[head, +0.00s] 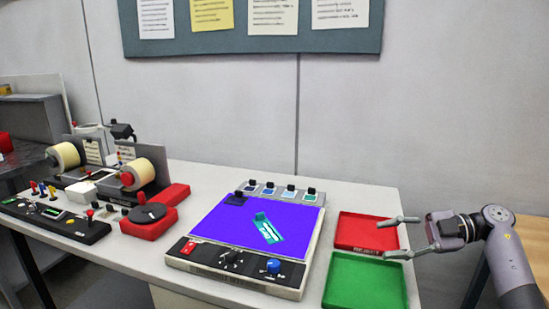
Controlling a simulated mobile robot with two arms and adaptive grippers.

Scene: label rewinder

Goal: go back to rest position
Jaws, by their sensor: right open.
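My right gripper (396,238) is open at the right, its fingers pointing left over the red tray (357,216) and the near edge of that tray, by the green tray (344,299). Nothing shows between the fingers. My left gripper is out of the picture. A teal piece (268,229) lies on the lit purple panel (225,225) of the flat device in the middle of the table.
A label rewinder with cream rolls (146,173) stands at the left, with a control box (62,222) and a red-based dial unit (150,214) before it. A row of knobs (274,190) lies behind the panel. A wooden surface (534,240) is at the far right.

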